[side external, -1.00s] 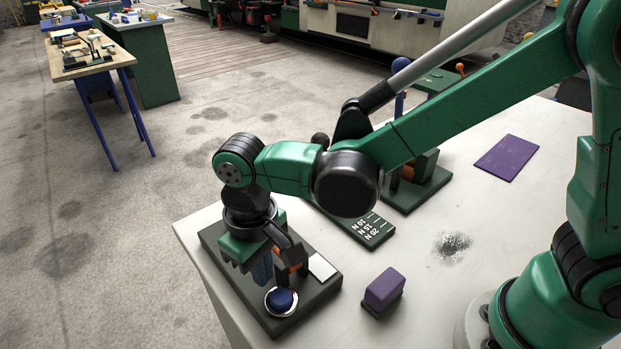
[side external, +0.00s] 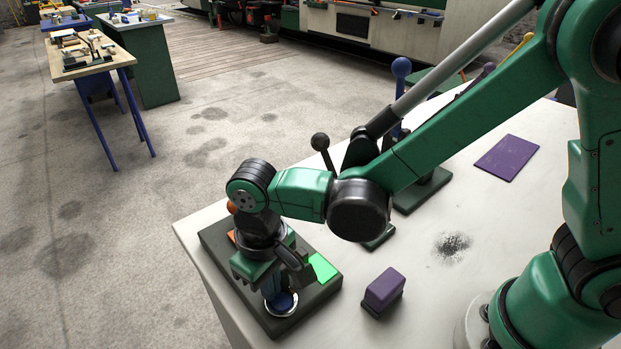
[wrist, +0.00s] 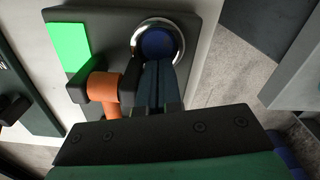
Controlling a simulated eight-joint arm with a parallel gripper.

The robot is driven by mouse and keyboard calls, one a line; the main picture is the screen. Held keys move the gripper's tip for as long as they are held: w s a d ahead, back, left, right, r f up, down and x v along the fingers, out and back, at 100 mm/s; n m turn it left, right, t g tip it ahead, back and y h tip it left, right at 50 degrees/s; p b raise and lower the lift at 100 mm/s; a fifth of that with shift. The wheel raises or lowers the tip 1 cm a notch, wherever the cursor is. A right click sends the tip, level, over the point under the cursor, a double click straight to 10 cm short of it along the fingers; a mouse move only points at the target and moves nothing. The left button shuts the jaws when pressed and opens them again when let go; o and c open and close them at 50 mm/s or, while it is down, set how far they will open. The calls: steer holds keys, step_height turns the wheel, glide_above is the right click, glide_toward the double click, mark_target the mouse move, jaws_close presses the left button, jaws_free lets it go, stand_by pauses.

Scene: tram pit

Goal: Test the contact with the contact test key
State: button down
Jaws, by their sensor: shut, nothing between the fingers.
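The contact test key appears as a blue round button (side external: 283,301) in a silver ring, at the front of a dark base plate (side external: 322,292). It also shows in the wrist view (wrist: 157,43). My gripper (side external: 274,292) is shut and empty. Its closed fingertips (wrist: 158,68) point down at the button and appear to touch its near edge. Beside the button, a square panel (side external: 321,267) glows green; it shows in the wrist view too (wrist: 68,45). An orange cylinder in a black mount (wrist: 103,87) stands beside my fingers. My wrist hides much of the plate in the side view.
A purple block (side external: 384,290) stands right of the plate, and a flat purple sheet (side external: 507,157) lies farther back. Levers with a black knob (side external: 320,141) and a blue knob (side external: 401,67) rise behind my arm. The white tabletop (side external: 420,290) is clear right of the block.

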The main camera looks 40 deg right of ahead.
steer(key=shift+s, duration=0.2)
steer(key=w+r, duration=0.2)
steer(key=w, duration=0.1)
steer(key=shift+a+r, duration=0.35)
steer(key=shift+a, duration=0.05)
step_height(320, 180, up, 10)
steer(key=shift+w, duration=0.15)
steer(key=s+d+f+m+t, duration=0.1)
steer(key=d+t, duration=0.2)
steer(key=d, duration=0.6)
steer(key=s+d+f+m+t, duration=0.1)
steer(key=d+t, duration=0.3)
steer(key=d, duration=0.6)
steer(key=shift+s+m, duration=0.5)
steer(key=shift+s, duration=0.25)
